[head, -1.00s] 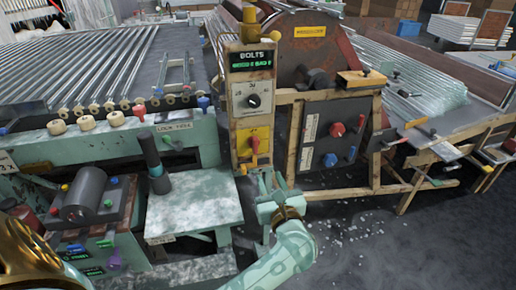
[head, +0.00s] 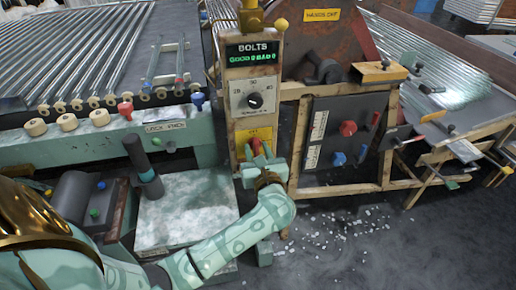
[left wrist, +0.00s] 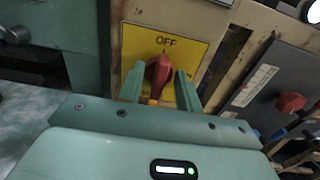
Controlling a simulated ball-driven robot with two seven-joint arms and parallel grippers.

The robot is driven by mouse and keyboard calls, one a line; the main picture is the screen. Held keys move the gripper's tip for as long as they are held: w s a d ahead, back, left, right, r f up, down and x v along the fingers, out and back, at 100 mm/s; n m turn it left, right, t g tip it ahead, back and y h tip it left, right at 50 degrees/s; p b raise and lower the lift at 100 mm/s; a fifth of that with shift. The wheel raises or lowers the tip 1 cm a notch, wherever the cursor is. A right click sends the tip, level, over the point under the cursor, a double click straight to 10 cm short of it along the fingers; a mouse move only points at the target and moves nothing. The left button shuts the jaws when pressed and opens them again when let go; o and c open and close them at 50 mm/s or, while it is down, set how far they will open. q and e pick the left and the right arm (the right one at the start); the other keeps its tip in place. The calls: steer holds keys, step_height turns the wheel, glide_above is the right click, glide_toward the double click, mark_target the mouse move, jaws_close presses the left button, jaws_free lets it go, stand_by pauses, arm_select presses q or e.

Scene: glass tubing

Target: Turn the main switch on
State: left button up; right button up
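The main switch is a red handle (head: 256,147) on a yellow plate (head: 241,137), low on the wooden BOLTS post. In the left wrist view the red handle (left wrist: 159,72) stands out from the yellow plate (left wrist: 190,46), below the word OFF. My left gripper (head: 257,160) is at the switch. In the left wrist view its two fingers (left wrist: 160,88) are apart, one on each side of the handle, with small gaps seeming to show. The lower part of the handle is partly hidden by the gripper body. My right gripper is not in view.
Above the switch are a dial (head: 255,101) and a BOLTS display (head: 251,54). A dark panel with a red knob (head: 348,128) and a blue knob (head: 338,159) stands right of the post.

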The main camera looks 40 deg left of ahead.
arm_select(q)
jaws_close()
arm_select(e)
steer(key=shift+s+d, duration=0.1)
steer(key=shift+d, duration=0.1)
